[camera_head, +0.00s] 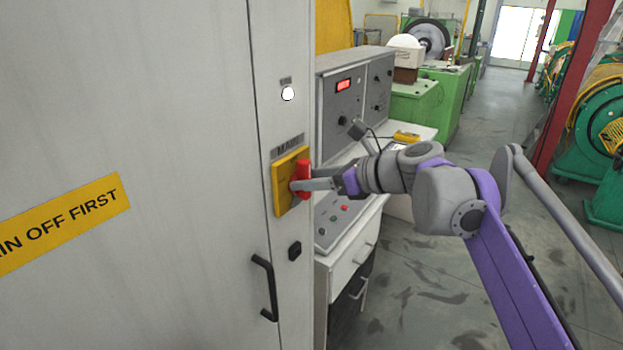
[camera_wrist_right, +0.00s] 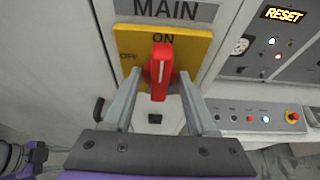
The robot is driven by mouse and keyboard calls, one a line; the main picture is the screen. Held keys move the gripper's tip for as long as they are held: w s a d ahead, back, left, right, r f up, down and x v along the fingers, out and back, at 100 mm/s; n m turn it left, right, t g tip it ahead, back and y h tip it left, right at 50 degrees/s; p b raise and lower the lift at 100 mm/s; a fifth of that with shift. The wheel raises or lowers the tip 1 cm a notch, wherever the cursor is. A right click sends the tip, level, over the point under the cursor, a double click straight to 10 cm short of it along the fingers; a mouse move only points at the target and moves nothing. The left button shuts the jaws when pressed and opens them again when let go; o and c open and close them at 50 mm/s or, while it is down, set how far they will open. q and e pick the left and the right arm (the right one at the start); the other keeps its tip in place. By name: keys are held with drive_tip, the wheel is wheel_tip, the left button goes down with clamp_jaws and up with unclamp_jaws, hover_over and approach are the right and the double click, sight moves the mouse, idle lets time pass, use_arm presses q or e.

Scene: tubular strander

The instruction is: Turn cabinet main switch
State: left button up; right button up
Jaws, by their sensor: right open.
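The cabinet main switch has a red handle (camera_head: 302,175) on a yellow plate (camera_head: 283,188) under a MAIN label, on the narrow front of the grey cabinet. In the right wrist view the red handle (camera_wrist_right: 161,72) stands upright below the word ON, and OFF is printed at the left of the yellow plate (camera_wrist_right: 196,50). My right gripper (camera_head: 299,184) is at the switch with its fingers open. In the right wrist view the fingers of the right gripper (camera_wrist_right: 161,85) lie on either side of the handle, with a visible gap each side. My left gripper does not show.
A white lamp (camera_head: 288,93) is lit above the switch, and a black door handle (camera_head: 265,288) sits below it. A control desk (camera_head: 345,225) with buttons stands close behind my right gripper. Open floor (camera_head: 420,300) lies to the right.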

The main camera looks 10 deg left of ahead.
drive_tip(key=v, duration=1.1)
drive_tip(key=shift+f, duration=0.1)
drive_tip(key=s+d+f+n+h, duration=0.4)
drive_tip(key=s+d+f+n, duration=0.3)
drive_tip(key=f, duration=0.5)
drive_tip(key=s+d+f+n+h, duration=0.4)
drive_tip(key=s+d+f+n, duration=0.3)
drive_tip(key=f, duration=0.6)
drive_tip(key=s+d+f+n+t+h, duration=0.1)
drive_tip(key=s+d+f+n+h, duration=0.3)
drive_tip(key=s+d+f+n, duration=0.4)
wheel_tip(320, 180, down, 5)
drive_tip(key=shift+s+d+f+h, duration=0.2)
drive_tip(key=shift+s+f+h, duration=0.1)
drive_tip(key=shift+s, duration=0.6)
